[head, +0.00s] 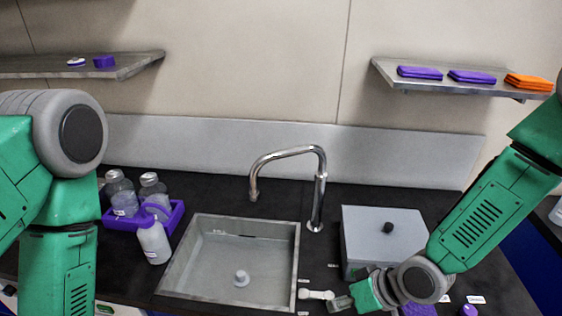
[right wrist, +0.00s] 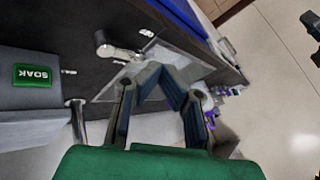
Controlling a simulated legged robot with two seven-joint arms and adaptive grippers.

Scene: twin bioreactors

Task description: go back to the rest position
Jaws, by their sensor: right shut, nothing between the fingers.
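My right gripper (head: 342,303) is low in the head view, in front of the grey box and right of the sink. In the right wrist view its fingers (right wrist: 163,74) come together at the tips, shut with nothing between them. A pale lever handle (head: 316,295) lies just left of the fingertips in the head view; it also shows beyond them in the right wrist view (right wrist: 118,51). I cannot tell if they touch. My left arm enters at the left of the head view, but its gripper is out of view.
The sink (head: 170,281) with its tall tap (head: 319,190) is mid-counter. The grey box (head: 370,218) with a black knob stands right. A purple rack (head: 176,217) with bottles stands left. Shelves hang left (head: 30,68) and right (head: 390,74). A green SOAK button (right wrist: 37,76) shows.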

